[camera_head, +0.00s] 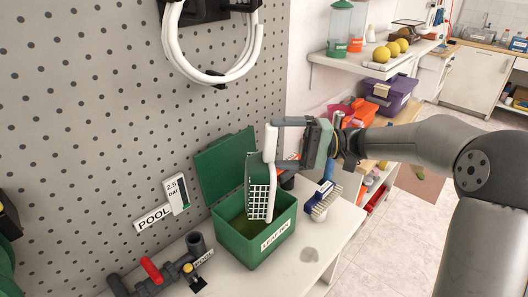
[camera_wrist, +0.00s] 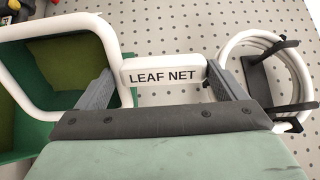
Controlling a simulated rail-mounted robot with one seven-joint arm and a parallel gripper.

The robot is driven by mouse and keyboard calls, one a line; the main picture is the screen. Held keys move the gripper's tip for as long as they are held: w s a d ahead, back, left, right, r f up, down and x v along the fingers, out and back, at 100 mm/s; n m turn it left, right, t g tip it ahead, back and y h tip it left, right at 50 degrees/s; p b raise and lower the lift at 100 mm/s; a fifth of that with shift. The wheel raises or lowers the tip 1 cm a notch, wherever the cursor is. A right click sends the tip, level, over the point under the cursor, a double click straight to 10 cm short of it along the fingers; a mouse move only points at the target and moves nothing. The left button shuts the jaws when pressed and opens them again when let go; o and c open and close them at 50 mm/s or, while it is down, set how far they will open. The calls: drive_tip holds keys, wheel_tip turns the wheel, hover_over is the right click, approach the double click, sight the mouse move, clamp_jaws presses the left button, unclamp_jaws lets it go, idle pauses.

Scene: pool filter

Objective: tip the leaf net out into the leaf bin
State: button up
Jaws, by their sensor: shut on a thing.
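The leaf net (camera_head: 260,187) is a green basket with a white grid and a white frame. It hangs steeply tilted, close to upright, over the open green leaf bin (camera_head: 238,248), its lower end at the bin's mouth. My gripper (camera_head: 291,143) is shut on the net's white handle. In the wrist view the handle (camera_wrist: 163,76), labelled LEAF NET, lies between my two fingers, and the bin (camera_wrist: 15,149) shows at the left. The bin's lid (camera_head: 226,165) stands open behind it. I cannot see whether leaves are in the net.
Grey pipework with a red handle (camera_head: 151,269) stands at the left. A coiled white hose (camera_head: 215,75) hangs on the pegboard above. The counter front right of the bin is mostly clear.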

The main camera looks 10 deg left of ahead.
drive_tip(key=w+d+f+g+y+b, duration=0.2)
drive_tip(key=d+f+y+b, duration=0.1)
drive_tip(key=d+y, duration=0.2)
drive_tip(key=shift+w+d+f+y, duration=0.3)
drive_tip(key=shift+d+y, duration=0.1)
drive_tip(key=shift+d, duration=0.65)
idle(1.3)
